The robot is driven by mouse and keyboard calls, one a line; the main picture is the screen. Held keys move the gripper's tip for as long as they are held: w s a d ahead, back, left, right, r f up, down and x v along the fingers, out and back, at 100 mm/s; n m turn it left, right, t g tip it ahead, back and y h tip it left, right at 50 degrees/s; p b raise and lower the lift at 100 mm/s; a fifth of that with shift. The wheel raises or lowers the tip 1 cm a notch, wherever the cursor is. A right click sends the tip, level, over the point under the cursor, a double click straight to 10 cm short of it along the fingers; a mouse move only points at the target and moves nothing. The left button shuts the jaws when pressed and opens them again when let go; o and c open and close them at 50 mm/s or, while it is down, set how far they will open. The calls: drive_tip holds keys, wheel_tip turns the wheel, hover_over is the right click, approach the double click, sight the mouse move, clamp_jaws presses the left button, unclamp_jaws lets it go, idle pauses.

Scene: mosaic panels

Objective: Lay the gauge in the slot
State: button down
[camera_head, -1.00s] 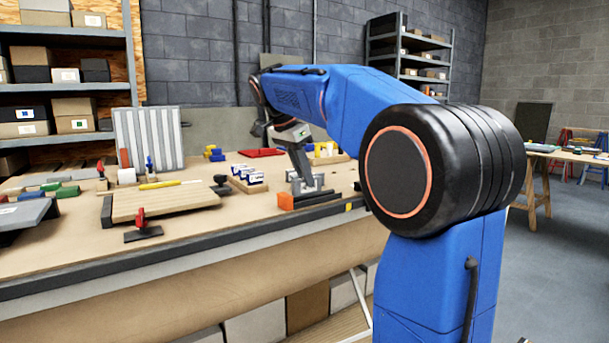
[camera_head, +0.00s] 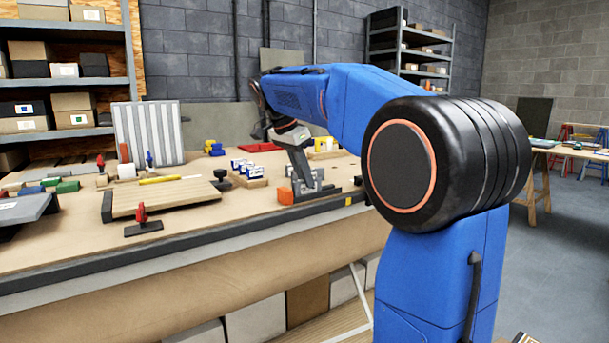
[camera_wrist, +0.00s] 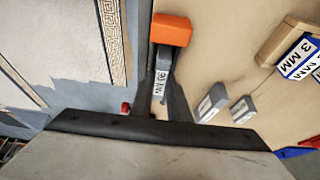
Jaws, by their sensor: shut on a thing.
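The gauge has an orange block end (camera_wrist: 171,30) and a narrow grey body with a white "MM" label (camera_wrist: 160,84); the number is hard to read. My gripper (camera_wrist: 161,95) is shut on its grey body. In the head view the orange end (camera_head: 285,196) shows just left of my gripper (camera_head: 303,186), low over the bench near its front edge. I cannot tell whether the gauge touches the bench. The slot cannot be made out in either view.
Two grey labelled blocks (camera_wrist: 212,102) lie right of the gauge in the wrist view. A wooden rack (camera_head: 250,182) holds blue-and-white labelled blocks. A wooden board (camera_head: 165,198) and a red-handled clamp (camera_head: 142,220) are further left. A patterned panel (camera_wrist: 60,35) lies beyond the bench edge.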

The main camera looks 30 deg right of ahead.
drive_tip(key=shift+f, duration=0.45)
drive_tip(key=c, duration=1.6)
unclamp_jaws()
drive_tip(key=shift+r, duration=0.1)
drive_tip(key=v, duration=1.7)
drive_tip(key=shift+a, duration=0.15)
drive_tip(key=s+a+f+n+t+y, duration=0.1)
drive_tip(key=s+a+f+n, duration=0.1)
drive_tip(key=s+f+n, duration=0.4)
drive_tip(key=s+a+f+n+t+y, duration=0.2)
drive_tip(key=s+f+n, duration=0.3)
drive_tip(key=s+f, duration=0.9)
drive_tip(key=s+a+f+n+t+y, duration=0.1)
drive_tip(key=s+a+f+n, duration=0.3)
drive_tip(key=s+f, duration=0.6)
wheel_tip(320, 180, down, 11)
drive_tip(key=shift+a+r+n+t, duration=0.15)
drive_tip(key=shift+n+t, duration=0.15)
drive_tip(key=shift+n, duration=1)
